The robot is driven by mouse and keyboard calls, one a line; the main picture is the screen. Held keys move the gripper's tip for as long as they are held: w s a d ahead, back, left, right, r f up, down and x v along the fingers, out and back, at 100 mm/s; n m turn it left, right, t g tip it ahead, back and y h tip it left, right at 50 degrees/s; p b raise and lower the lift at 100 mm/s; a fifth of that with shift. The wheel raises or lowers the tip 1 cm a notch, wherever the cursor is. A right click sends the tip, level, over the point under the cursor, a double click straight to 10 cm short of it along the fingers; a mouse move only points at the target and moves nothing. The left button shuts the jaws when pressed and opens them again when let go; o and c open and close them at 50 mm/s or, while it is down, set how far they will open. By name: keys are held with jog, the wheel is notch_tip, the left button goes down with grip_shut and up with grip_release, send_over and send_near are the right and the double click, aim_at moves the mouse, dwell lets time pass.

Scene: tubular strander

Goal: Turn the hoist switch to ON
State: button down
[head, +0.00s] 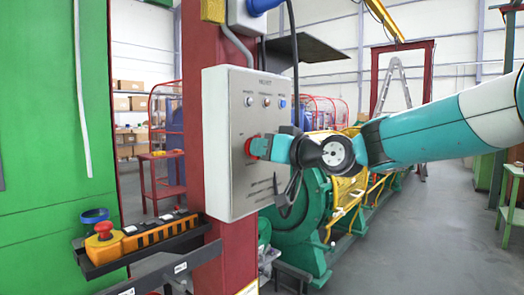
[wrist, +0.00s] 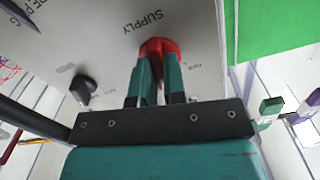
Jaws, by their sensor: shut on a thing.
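A pale grey control box (head: 232,185) is fixed to a dark red column in the head view. A red switch handle (head: 249,147) sits on its front, and my gripper (head: 266,148) reaches it from the right. In the wrist view the red handle (wrist: 158,46) is between the fingertips of my gripper (wrist: 159,70), which is shut on it. The word SUPPLY is printed beside the handle. Smaller marks near it are too small to read, and the fingers hide part of the handle, so I cannot tell its setting.
A black knob (wrist: 83,90) stands on the panel beside the fingers. Small buttons (head: 266,101) line the box's upper front. A black cable (head: 295,75) hangs close to my wrist. An orange pendant (head: 105,243) with a red button lies on a dark shelf below left.

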jog(key=m+p, duration=0.1)
jog(key=m, duration=0.5)
jog(key=shift+m, duration=0.3)
dwell(0.4)
jog(key=c, duration=1.2)
grip_release()
jog(key=shift+d, duration=0.15)
jog(key=b+v, duration=0.5)
jog(key=v, duration=1.2)
jog(key=shift+s+f, duration=0.1)
jog(key=shift+s, duration=0.05)
